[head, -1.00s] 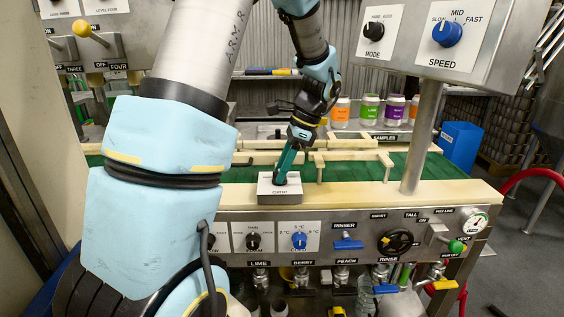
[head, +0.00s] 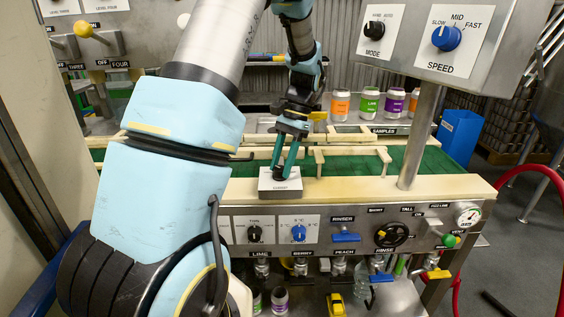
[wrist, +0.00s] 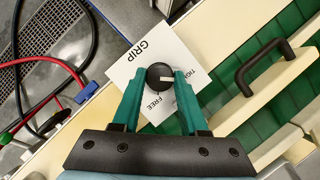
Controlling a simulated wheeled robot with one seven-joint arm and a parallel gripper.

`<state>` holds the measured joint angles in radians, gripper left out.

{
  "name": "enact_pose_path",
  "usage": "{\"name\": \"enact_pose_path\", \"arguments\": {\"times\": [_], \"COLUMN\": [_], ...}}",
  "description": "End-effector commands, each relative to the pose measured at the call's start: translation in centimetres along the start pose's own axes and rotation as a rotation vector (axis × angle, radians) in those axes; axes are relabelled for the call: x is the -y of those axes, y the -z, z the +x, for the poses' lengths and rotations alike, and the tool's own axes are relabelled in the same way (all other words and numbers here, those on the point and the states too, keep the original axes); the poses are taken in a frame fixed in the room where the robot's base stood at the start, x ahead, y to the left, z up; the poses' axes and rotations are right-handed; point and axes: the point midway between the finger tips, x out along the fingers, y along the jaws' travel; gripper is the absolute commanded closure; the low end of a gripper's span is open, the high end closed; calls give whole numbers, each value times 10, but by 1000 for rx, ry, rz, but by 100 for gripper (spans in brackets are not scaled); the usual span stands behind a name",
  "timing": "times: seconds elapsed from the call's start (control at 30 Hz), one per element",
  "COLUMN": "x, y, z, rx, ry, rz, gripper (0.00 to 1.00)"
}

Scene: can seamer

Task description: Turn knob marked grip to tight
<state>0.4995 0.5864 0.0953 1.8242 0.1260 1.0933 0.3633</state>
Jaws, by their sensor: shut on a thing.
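The grip knob (wrist: 154,72) is round and black with a white pointer line. It sits on a white plate (wrist: 126,72) lettered GRIP, with FREE and a partly covered TIGHT label. The pointer line faces right in the wrist view, toward the TIGHT side; I cannot tell whether it is exactly on the mark. My gripper (wrist: 160,80) has its two green fingers on either side of the knob, shut on it. In the head view my gripper (head: 284,174) reaches down to the small grey box (head: 280,188) that bears the plate; the knob is hidden there.
The box stands on a pale ledge (head: 430,193) before the green conveyor (head: 345,187). A black handle (wrist: 265,66) on a pale bar lies right of the knob in the wrist view. A metal post (head: 415,145) carries the speed panel (head: 452,38). Sample cans (head: 369,103) stand behind.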

Motion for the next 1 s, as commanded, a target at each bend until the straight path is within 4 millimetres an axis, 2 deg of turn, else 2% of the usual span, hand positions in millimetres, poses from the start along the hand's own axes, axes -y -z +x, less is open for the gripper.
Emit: {"name": "enact_pose_path", "arguments": {"times": [0.53, 0.57, 0.8, 1.0], "x": [0, 0, 0, 0], "y": [0, 0, 0, 0], "z": [1, 1, 0, 0], "rx": [1, 1, 1, 0], "ry": [-10, -10, -10, -10], "rz": [-25, -25, -24, -23], "gripper": [100, 56, 29, 27]}}
